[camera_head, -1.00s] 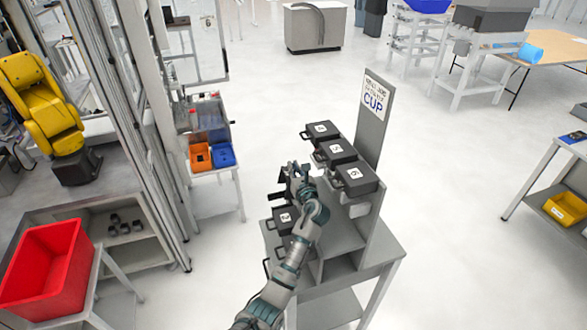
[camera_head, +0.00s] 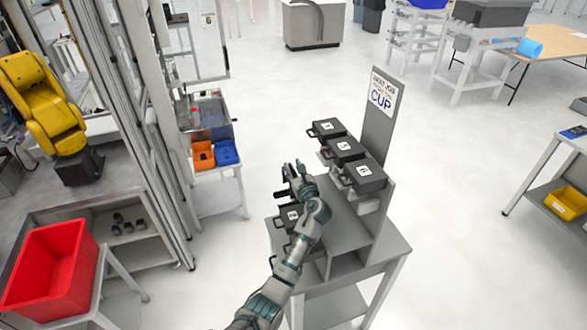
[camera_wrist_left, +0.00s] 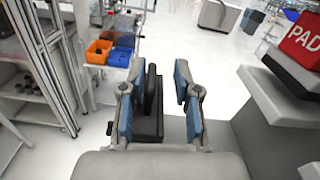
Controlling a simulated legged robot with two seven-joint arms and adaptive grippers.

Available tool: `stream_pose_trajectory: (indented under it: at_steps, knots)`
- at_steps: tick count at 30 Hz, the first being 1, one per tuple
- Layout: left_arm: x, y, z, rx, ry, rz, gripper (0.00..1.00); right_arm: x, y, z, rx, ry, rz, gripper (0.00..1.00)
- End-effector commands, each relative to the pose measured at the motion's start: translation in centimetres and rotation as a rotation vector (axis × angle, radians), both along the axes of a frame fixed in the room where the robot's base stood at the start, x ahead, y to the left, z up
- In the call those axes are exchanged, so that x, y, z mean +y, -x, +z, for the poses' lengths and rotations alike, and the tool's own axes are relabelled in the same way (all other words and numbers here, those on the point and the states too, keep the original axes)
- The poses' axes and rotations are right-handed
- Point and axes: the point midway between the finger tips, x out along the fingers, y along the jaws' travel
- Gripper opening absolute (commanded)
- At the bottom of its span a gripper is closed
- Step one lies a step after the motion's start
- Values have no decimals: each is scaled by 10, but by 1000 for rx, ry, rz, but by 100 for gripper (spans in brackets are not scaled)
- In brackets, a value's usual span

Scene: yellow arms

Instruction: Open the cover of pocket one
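A grey stepped stand (camera_head: 345,225) carries black numbered boxes in two rows. The lower row holds a box marked 2 (camera_head: 291,215), partly behind my arm. A dark piece (camera_head: 281,195) with a handle-like edge shows beyond it, beside my gripper; its number is hidden. My left gripper (camera_head: 294,170) is over the far end of the lower row, with its fingers apart. In the left wrist view my gripper (camera_wrist_left: 160,85) is open, and a black upright plate (camera_wrist_left: 151,90) stands between its fingers, nearer the left one. I cannot tell whether they touch. My right gripper is out of view.
The upper row has black boxes marked 4 (camera_head: 326,126), 5 (camera_head: 344,147) and 6 (camera_head: 363,172), close to the right of my gripper. A CUP sign (camera_head: 383,92) stands behind them. A side table with an orange bin (camera_head: 203,154) and blue bin (camera_head: 226,152) is at the left.

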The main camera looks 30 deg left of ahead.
Motion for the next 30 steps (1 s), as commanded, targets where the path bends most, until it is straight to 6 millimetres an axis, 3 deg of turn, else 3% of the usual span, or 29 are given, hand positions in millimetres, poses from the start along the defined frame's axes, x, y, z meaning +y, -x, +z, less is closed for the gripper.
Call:
stream_pose_trajectory:
  at_steps: [5,11,22,30]
  knots:
    - [-1,2,3,-4,-1,-3,34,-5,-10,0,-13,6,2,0]
    - [-10,7,3,-5,-2,-4,34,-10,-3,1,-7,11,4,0]
    - [-71,53,0,-1,-3,-6,34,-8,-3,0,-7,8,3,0]
    - [-93,71,-2,2,-4,-2,34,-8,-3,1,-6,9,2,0]
